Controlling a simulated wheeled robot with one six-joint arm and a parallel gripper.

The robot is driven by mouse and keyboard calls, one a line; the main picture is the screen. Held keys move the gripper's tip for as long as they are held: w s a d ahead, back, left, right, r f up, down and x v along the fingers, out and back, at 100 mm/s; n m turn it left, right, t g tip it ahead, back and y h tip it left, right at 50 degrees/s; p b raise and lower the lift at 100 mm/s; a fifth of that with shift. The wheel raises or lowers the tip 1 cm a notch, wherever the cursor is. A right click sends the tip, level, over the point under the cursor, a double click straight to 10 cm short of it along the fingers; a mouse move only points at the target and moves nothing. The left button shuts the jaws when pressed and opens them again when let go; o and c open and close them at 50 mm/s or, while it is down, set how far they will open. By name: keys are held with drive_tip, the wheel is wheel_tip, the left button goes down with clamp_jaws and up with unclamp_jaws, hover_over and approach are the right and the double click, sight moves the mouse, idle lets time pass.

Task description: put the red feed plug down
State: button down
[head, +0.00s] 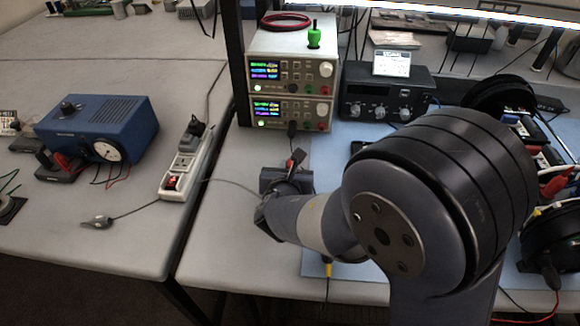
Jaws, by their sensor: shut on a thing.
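The red feed plug (298,158) shows as a small red and dark shape at the far end of my gripper (292,168). My gripper is shut on it, over the grey bench in front of the stacked power supplies. Most of the plug and the fingertips are small or hidden, and I cannot tell whether the plug touches the bench.
Two stacked power supplies (290,85) stand behind my gripper, with a black radio-like unit (385,100) to their right. A white power strip (187,162) and a blue box (97,128) are on the left. Bare bench (225,225) lies left of my gripper.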

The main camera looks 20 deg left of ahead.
drive_tip(key=shift+f+b, duration=0.65)
drive_tip(key=shift+b, duration=0.15)
drive_tip(key=c, duration=1.3)
unclamp_jaws()
drive_tip(key=shift+r, duration=0.1)
drive_tip(key=shift+r+p, duration=0.9)
drive_tip(key=shift+p, duration=0.25)
drive_tip(key=v, duration=1.1)
drive_tip(key=shift+s+f+b, duration=0.1)
drive_tip(key=shift+s+b, duration=0.2)
drive_tip(key=shift+s, duration=0.2)
